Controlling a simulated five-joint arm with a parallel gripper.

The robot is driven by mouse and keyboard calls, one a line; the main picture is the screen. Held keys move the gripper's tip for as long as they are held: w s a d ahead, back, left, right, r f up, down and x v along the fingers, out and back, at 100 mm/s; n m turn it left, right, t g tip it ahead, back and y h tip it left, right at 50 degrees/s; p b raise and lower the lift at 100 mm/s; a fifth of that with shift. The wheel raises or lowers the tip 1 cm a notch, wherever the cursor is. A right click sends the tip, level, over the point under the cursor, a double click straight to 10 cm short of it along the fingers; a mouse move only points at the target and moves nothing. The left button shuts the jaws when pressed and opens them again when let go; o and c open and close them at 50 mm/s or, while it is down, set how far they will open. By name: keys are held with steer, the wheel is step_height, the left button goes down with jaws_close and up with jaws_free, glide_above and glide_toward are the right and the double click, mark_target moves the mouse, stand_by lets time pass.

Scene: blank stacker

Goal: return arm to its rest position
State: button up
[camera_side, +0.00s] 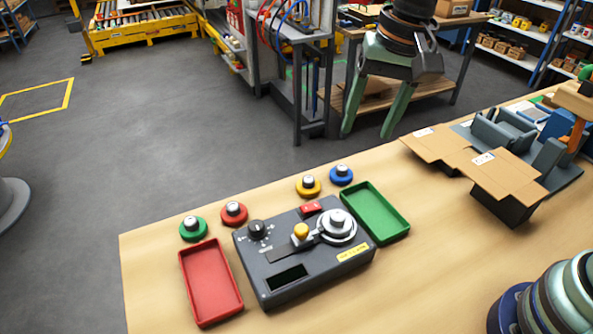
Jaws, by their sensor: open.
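My gripper (372,112) hangs at the upper right of the side view, pointing down with two green fingers spread apart. Nothing is between the fingers. It is raised, and in the picture it shows beyond the far edge of the table (150,262). It touches nothing that I can see. Part of my arm shows at the lower right corner.
A dark device (290,285) with knobs sits between a red tray (211,284) and a green tray (376,212). Several coloured round pieces, including a blue one (341,176), stand behind it. An open cardboard box (505,180) is at right. Bare table lies in front.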

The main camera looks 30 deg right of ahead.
steer(key=s+d+n+t, duration=0.2)
steer(key=s+d+n, duration=0.1)
steer(key=d, duration=0.5)
steer(key=s+d+n+t, duration=0.1)
steer(key=s+d+n, duration=0.1)
steer(key=d, duration=0.5)
steer(key=shift+s+d+r+n+t+h, duration=0.3)
steer(key=shift+s+d+n+t+h, duration=0.1)
